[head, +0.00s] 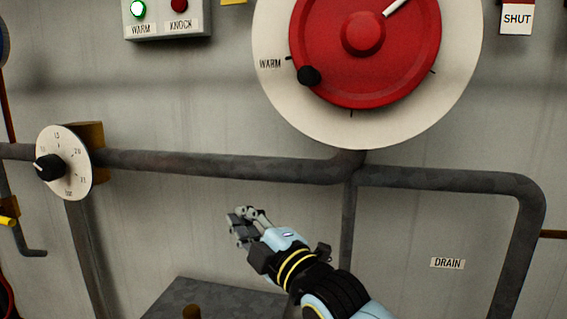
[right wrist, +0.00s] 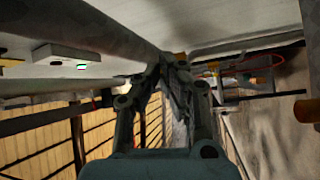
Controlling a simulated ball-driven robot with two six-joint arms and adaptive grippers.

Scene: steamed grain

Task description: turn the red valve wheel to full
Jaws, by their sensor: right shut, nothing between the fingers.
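The red valve wheel (head: 390,72) is at the top of the head view, on a white round dial plate (head: 268,90). A white pointer mark (head: 398,7) lies at its upper right and a black knob (head: 308,75) sits at its lower left rim, beside the word WARM on the plate. The wheel's top is cut off by the frame. My right gripper (head: 236,228) is below and left of the wheel, apart from it, shut and empty. Its fingers also show in the right wrist view (right wrist: 165,80). My left gripper is not in view.
A grey horizontal pipe (head: 220,164) runs between my gripper and the wheel. A small white dial (head: 73,182) with a black knob is at left. A lamp box (head: 165,28) labelled WARM and KNOCK is above. A dark flat surface (head: 215,297) lies below the gripper.

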